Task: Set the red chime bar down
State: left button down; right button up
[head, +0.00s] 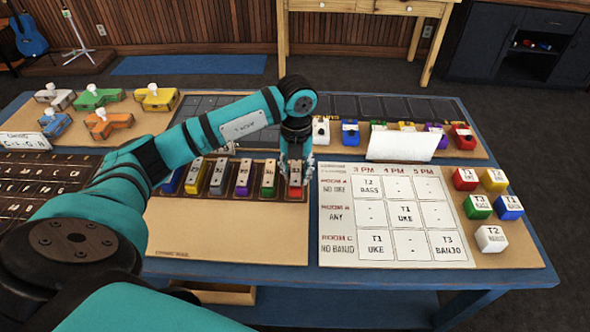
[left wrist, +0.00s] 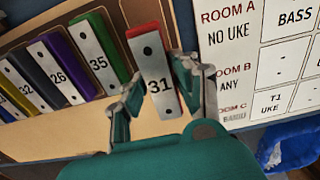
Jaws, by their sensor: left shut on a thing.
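The red chime bar, a silver plate marked 31 on a red base, shows in the left wrist view (left wrist: 152,72) and in the head view (head: 295,187). My left gripper (head: 296,166) points down at it and is shut on it, one finger at each side in the left wrist view (left wrist: 158,92). The bar is at the right end of a row of chime bars on a tan board (head: 225,235). The green chime bar (head: 268,180), marked 35, stands just left of it, with a gap between. I cannot tell whether the red bar's underside touches the board. My right gripper is not in view.
Purple (head: 243,180) and several other chime bars continue the row leftward. A white schedule board (head: 395,215) lies close to the right, with coloured blocks beside it. A white card (head: 402,147) stands behind it. The board's front part is bare.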

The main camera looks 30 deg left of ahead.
aim_at(295, 164)
pick_arm(q)
jog(key=shift+w+a+f, duration=0.2)
jog(key=shift+w+a, duration=0.65)
jog(key=shift+w, duration=0.2)
notch_tip(295, 164, down, 3)
jog(key=shift+r+p, duration=0.1)
jog(key=shift+p, duration=0.45)
jog(key=shift+f, duration=0.25)
jog(key=shift+f, duration=0.1)
jog(key=shift+f, duration=0.15)
jog(key=c, duration=1)
grip_release()
